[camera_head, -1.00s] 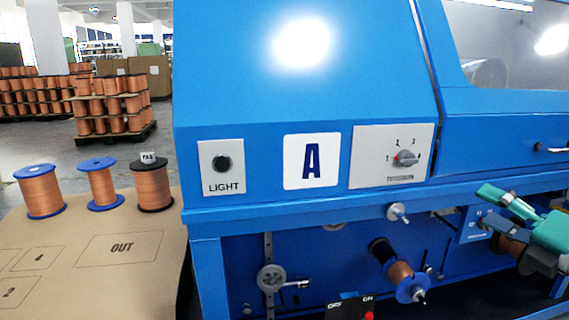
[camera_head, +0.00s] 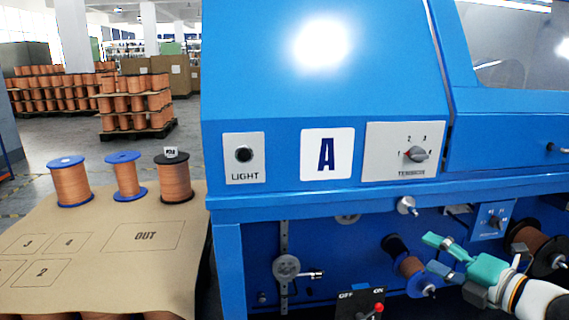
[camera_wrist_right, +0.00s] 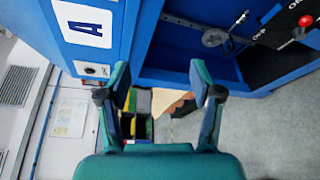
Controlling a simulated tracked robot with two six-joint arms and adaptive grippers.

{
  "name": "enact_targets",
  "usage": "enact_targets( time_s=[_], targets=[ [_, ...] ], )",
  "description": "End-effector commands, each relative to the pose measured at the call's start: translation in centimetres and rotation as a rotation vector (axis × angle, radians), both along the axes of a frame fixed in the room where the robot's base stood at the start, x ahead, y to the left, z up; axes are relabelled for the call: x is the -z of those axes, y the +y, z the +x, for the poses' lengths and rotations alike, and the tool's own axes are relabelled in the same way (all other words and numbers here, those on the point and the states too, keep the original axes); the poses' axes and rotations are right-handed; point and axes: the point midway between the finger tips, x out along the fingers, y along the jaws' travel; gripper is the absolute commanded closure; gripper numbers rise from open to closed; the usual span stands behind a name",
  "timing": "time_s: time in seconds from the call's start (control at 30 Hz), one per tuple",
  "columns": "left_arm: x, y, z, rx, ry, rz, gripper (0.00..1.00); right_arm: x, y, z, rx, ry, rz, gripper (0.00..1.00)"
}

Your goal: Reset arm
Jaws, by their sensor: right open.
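My right gripper (camera_head: 436,254) is open and empty in the head view, its teal and grey fingers pointing left. It is in front of the blue machine's (camera_head: 330,230) lower bay, overlapping the right side of a small copper spool (camera_head: 408,266); I cannot tell whether they touch. The right wrist view also shows this gripper (camera_wrist_right: 160,78) with its fingers wide apart and nothing between them. A larger dark-flanged copper spool (camera_head: 530,243) sits behind the right arm, partly hidden. My left gripper is not in view.
A brown table (camera_head: 90,275) at the left carries two blue-flanged spools (camera_head: 70,183) and (camera_head: 125,176) and a black-flanged spool (camera_head: 174,182). A lever switch (camera_head: 368,306) and a grey pulley (camera_head: 286,267) are left of the gripper. Pallets of spools stand behind.

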Motion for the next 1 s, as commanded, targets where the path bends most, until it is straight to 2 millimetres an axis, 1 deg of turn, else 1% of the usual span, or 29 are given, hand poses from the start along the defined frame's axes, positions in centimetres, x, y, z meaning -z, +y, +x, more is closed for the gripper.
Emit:
enact_targets(
  time_s=[0.03, 0.07, 0.1, 0.17, 0.2, 0.27, 0.3, 0.37, 0.4, 0.47, 0.5, 0.57, 0.6, 0.67, 0.7, 0.77, 0.8, 0.83, 0.87, 0.9, 0.97, 1.0],
  targets=[
    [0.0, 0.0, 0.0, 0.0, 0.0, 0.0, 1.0, 2.6, 1.5, 0.9, -0.021, 0.052, 0.054, 0.35],
    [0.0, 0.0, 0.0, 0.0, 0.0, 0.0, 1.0, 4.0, 2.3, 1.3, -0.028, 0.081, 0.088, 0.35],
    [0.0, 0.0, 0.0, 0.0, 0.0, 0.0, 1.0, 6.2, 3.6, 1.9, -0.035, 0.131, 0.145, 0.35],
    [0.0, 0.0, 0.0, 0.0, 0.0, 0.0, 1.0, 10.0, 5.7, 2.6, -0.034, 0.227, 0.245, 0.35],
    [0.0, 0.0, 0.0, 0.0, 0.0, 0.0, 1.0, 12.7, 7.3, 2.8, -0.027, 0.299, 0.317, 0.35],
    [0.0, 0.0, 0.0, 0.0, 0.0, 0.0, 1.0, 16.8, 9.6, 2.8, -0.002, 0.418, 0.429, 0.35],
    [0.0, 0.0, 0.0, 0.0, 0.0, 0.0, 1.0, 19.5, 11.0, 2.5, 0.024, 0.502, 0.502, 0.35],
    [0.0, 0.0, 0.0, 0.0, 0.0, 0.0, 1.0, 23.5, 13.1, 1.7, 0.073, 0.633, 0.606, 0.35],
    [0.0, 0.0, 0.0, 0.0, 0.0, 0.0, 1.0, 26.2, 14.4, 0.8, 0.116, 0.724, 0.673, 0.35],
    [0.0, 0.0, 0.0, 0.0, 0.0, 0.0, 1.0, 30.1, 16.2, -0.8, 0.194, 0.864, 0.77, 0.35],
    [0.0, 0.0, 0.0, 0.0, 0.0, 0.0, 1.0, 32.6, 17.4, -2.2, 0.254, 0.959, 0.83, 0.35],
    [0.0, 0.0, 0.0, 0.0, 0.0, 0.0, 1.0, 36.2, 18.9, -4.7, 0.363, 1.099, 0.914, 0.35],
    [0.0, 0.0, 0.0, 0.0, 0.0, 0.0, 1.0, 38.4, 19.8, -6.5, 0.446, 1.19, 0.963, 0.35],
    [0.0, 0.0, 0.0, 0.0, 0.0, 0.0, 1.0, 41.2, 20.7, -9.4, 0.582, 1.313, 1.033, 0.35],
    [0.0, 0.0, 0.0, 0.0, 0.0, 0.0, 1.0, 42.8, 21.1, -11.4, 0.678, 1.384, 1.074, 0.35],
    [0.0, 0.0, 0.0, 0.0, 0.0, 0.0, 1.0, 44.8, 21.5, -14.3, 0.826, 1.478, 1.125, 0.35],
    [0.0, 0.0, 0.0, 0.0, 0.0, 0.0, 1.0, 45.9, 21.6, -16.0, 0.929, 1.526, 1.161, 0.35],
    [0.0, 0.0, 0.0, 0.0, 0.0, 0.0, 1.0, 46.5, 21.5, -17.4, 1.011, 1.559, 1.186, 0.35],
    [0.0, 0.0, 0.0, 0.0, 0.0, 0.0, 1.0, 47.1, 21.4, -18.6, 1.094, 1.584, 1.214, 0.35],
    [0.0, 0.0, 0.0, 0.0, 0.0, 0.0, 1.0, 47.7, 21.2, -20.3, 1.212, 1.613, 1.25, 0.35],
    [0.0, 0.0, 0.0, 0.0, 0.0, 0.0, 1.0, 48.0, 20.7, -22.1, 1.383, 1.626, 1.316, 0.35],
    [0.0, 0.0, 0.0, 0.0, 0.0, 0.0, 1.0, 48.1, 20.3, -23.1, 1.495, 1.622, 1.363, 0.35]
  ],
)
